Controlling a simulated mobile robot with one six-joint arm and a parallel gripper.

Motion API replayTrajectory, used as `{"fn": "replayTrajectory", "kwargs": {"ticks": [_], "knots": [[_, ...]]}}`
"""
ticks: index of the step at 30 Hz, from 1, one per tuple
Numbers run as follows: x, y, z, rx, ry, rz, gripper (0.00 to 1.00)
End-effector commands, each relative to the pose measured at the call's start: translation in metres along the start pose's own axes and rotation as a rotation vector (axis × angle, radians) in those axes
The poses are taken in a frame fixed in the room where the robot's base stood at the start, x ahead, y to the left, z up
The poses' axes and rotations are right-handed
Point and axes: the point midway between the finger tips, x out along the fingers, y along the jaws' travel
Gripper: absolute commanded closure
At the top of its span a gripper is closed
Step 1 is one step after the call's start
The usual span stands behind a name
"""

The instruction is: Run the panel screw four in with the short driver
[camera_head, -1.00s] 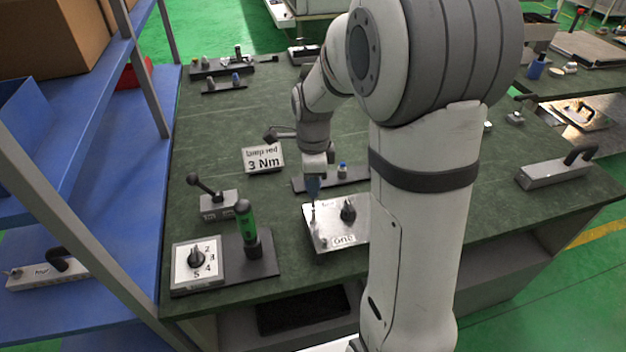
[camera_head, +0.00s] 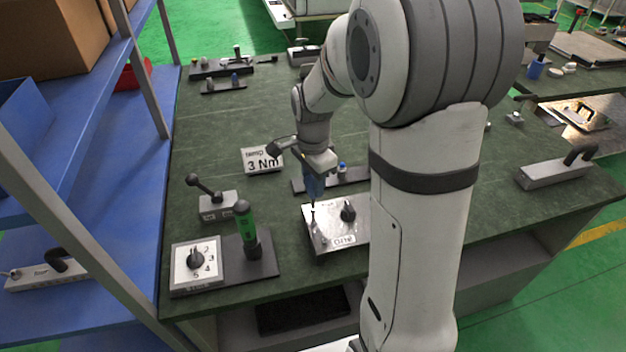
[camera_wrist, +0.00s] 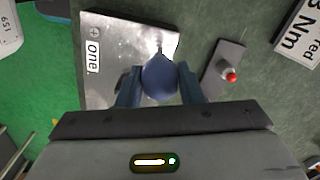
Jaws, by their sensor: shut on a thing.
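My gripper (camera_head: 314,180) is shut on a blue-handled driver (camera_wrist: 160,78), whose round handle end fills the space between the fingers in the wrist view. The driver hangs roughly upright, its thin shaft pointing down to the left part of a silvery panel (camera_head: 332,234). The panel bears a label reading "one" and also shows in the wrist view (camera_wrist: 115,72). I cannot tell whether the tip is seated in a screw. No screw head under the tip can be made out. A black knob (camera_head: 348,211) stands on the panel, right of the shaft.
A green-handled tool (camera_head: 246,228) stands in a dark base beside a numbered dial box (camera_head: 196,264) at the left. A "3 Nm" sign (camera_head: 262,160) and a lever box (camera_head: 217,205) are nearby. A dark strip holder (camera_head: 350,175) lies behind the panel.

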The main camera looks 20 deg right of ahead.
Motion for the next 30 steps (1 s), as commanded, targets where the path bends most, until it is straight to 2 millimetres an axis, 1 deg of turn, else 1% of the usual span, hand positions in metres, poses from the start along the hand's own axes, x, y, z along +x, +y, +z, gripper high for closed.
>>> {"fn": "replayTrajectory", "kwargs": {"ticks": [3, 6, 16, 24, 27, 30], "knots": [[-0.0001, -0.0002, 0.0002, -0.123, 0.0, 0.0, 0.91], [-0.0002, -0.0002, 0.0003, -0.184, 0.0, -0.001, 0.91], [-0.0002, -0.0002, 0.0002, -0.217, 0.0, 0.0, 0.91], [-0.0001, -0.0002, 0.0004, -0.489, 0.001, 0.0, 0.91], [-0.0002, -0.0002, 0.0004, -0.54, 0.001, 0.0, 0.91], [-0.0002, -0.0002, 0.0004, -0.548, 0.001, 0.0, 0.91]]}}
